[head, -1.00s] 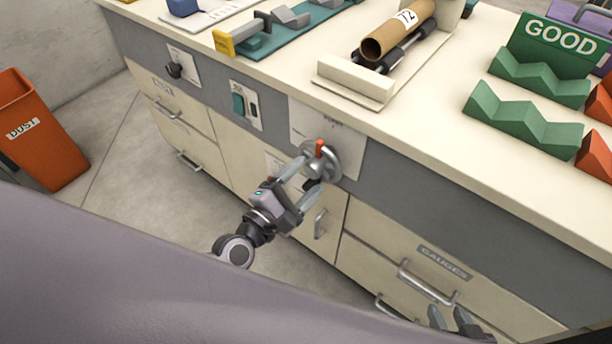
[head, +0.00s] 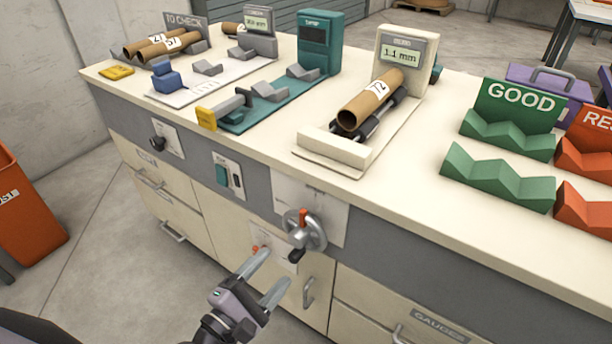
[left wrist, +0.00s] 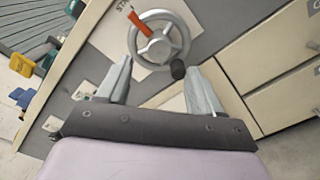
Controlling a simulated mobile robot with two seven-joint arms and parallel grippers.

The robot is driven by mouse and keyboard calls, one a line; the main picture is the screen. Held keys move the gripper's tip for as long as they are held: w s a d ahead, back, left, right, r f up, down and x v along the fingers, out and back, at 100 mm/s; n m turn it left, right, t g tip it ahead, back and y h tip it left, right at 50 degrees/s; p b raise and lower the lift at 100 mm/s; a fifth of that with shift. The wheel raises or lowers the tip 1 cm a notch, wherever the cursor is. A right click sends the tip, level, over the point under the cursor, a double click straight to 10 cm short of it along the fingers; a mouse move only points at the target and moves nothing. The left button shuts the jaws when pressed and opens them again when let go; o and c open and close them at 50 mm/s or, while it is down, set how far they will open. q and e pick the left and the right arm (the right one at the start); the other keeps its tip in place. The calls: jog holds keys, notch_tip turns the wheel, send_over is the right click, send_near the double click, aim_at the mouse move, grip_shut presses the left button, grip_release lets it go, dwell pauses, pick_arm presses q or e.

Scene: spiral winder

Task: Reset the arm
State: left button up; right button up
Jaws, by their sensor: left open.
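My left gripper (head: 277,267) is open and empty, in front of the cabinet face at the lower middle of the head view. Its fingers point at a grey handwheel (head: 315,236) with an orange-red pointer (head: 303,217) and a dark knob (head: 296,256). The fingertips are apart from the wheel, below and left of it. In the left wrist view the wheel (left wrist: 178,40) lies beyond the open fingers (left wrist: 158,70), with the dark knob between the fingertip lines. My right gripper is not in view.
The bench top carries a cardboard tube marked 72 (head: 372,98) on a cradle, a display reading 1.1 mm (head: 402,52), and green GOOD racks (head: 500,178). Drawer handles (head: 309,292) stick out of the front. An orange bin (head: 30,215) stands left; floor between is clear.

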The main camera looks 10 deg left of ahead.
pick_arm(q)
jog(key=s+a+m+g+y+p, duration=0.2)
jog(key=s+m+p, duration=0.3)
jog(key=m, duration=0.7)
jog(key=s+a+f+m+g+y+p, duration=0.1)
jog(key=s+m+g+p, duration=0.3)
jog(key=m, duration=0.7)
jog(key=shift+s+a+m+g+y+p, duration=0.3)
jog(key=shift+s+a+m+y+p, duration=0.15)
jog(key=shift+a+p, duration=0.35)
